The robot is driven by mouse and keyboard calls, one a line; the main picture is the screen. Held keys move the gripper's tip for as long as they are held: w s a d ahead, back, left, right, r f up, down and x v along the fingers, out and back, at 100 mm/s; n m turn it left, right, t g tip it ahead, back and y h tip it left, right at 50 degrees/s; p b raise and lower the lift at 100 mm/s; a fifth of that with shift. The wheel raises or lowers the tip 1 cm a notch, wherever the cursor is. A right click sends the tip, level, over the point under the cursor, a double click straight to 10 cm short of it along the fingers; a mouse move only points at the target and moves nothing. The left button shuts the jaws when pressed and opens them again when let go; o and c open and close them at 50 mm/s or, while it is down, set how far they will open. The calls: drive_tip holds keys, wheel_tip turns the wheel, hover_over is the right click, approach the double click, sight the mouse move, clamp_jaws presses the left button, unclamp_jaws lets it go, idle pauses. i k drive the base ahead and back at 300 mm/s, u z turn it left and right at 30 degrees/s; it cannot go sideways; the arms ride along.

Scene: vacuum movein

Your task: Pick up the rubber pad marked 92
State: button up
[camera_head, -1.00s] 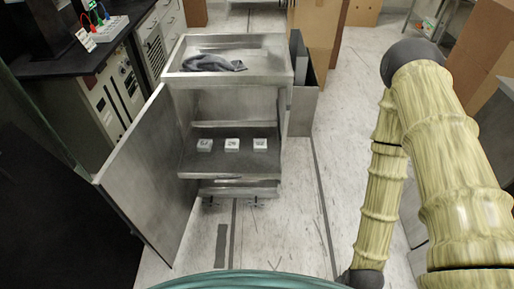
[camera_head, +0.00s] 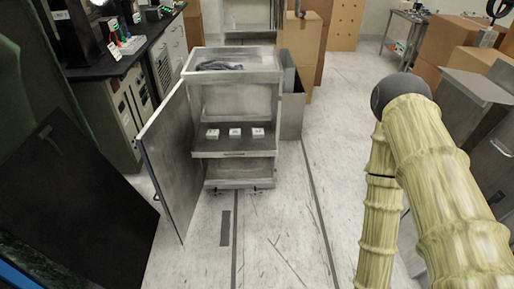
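Three small white marked pads sit in a row on the middle shelf of a grey metal cart (camera_head: 232,153). They are the left pad (camera_head: 212,134), the middle pad (camera_head: 235,132) and the right pad (camera_head: 258,133). Their markings are too small to read, so I cannot tell which is 92. The cart's door (camera_head: 172,160) stands open to the left. My arm shows at the right of the picture, well apart from the cart. My gripper is not in view.
A grey cloth (camera_head: 219,65) lies in the cart's top tray. A black bench (camera_head: 118,55) with equipment stands at left, a dark panel (camera_head: 85,185) in front of it. Cardboard boxes (camera_head: 300,45) stand behind the cart. The floor (camera_head: 285,230) before the cart is clear.

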sight(258, 133)
drive_tip(key=u, duration=1.1)
drive_tip(key=i, duration=0.75)
drive_tip(key=u, duration=0.3)
